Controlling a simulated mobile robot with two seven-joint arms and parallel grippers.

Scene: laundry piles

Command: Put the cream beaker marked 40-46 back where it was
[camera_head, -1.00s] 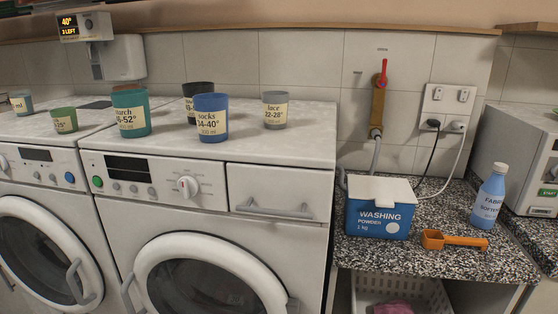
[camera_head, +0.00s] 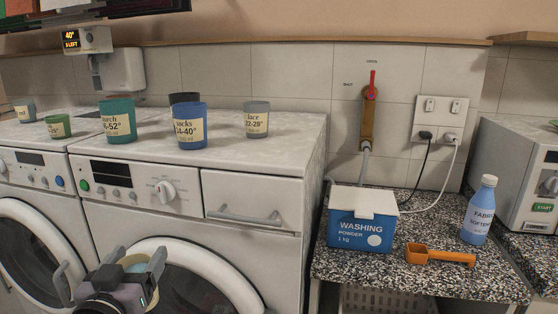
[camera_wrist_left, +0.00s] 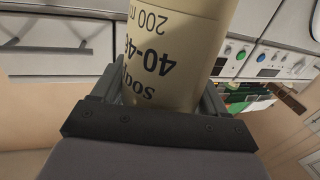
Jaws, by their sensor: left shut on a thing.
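In the left wrist view the cream beaker (camera_wrist_left: 175,50) fills the space between the fingers (camera_wrist_left: 155,100). Its printing, "40-46" and "200 ml", appears upside down there. On the machine top stand a teal beaker (camera_head: 118,122), a blue beaker (camera_head: 190,128), a black beaker (camera_head: 184,98) behind the blue one, and a grey beaker (camera_head: 257,120). My right gripper is not in view.
A small green beaker (camera_head: 58,126) and a grey-blue one (camera_head: 25,110) stand on the left machine. The machine top (camera_head: 285,137) has clear room at the right. The counter holds a washing powder box (camera_head: 350,236), an orange scoop (camera_head: 440,256) and a softener bottle (camera_head: 480,212).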

